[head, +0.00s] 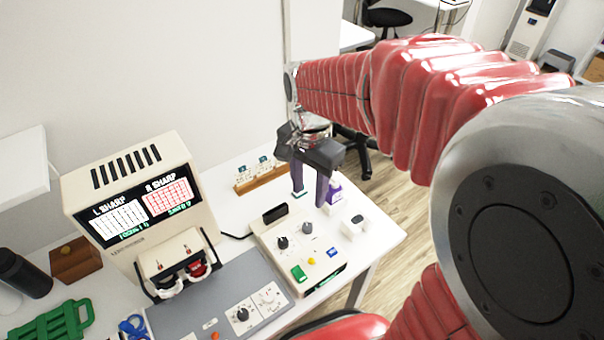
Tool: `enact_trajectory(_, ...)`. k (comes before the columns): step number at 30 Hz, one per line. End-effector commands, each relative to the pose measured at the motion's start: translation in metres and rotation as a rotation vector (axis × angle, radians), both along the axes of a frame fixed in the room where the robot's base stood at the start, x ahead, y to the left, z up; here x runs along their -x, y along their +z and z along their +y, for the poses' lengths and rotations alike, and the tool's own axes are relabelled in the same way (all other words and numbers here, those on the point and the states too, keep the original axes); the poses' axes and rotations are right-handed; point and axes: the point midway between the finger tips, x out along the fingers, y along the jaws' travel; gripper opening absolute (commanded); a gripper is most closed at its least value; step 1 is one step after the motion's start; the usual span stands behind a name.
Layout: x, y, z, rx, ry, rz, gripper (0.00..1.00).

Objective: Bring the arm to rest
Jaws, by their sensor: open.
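My gripper (310,198) hangs from my red, ribbed arm near the middle of the head view, with its dark fingers pointing down. The fingers are apart, and I see nothing held between them. The gripper is over the back right part of the white table (384,238), behind the cream control box (318,256). A purple and white bottle (334,188) stands close to the right finger, partly hidden by it. I cannot tell whether finger and bottle touch.
A cream eye-test machine (125,160) with a lit screen stands at the left, behind a grey panel (205,318) with knobs. A wooden rack (262,178) is left of the gripper. A green rack (52,322) and dark bottle (22,272) are far left. Open floor lies right.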

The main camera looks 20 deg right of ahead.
Motion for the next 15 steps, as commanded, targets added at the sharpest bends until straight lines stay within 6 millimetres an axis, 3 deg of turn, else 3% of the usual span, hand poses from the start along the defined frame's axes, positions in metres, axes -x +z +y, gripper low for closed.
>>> enact_trajectory(15,-0.0001,0.0066,-0.0001,0.0,0.0,0.0,0.4)
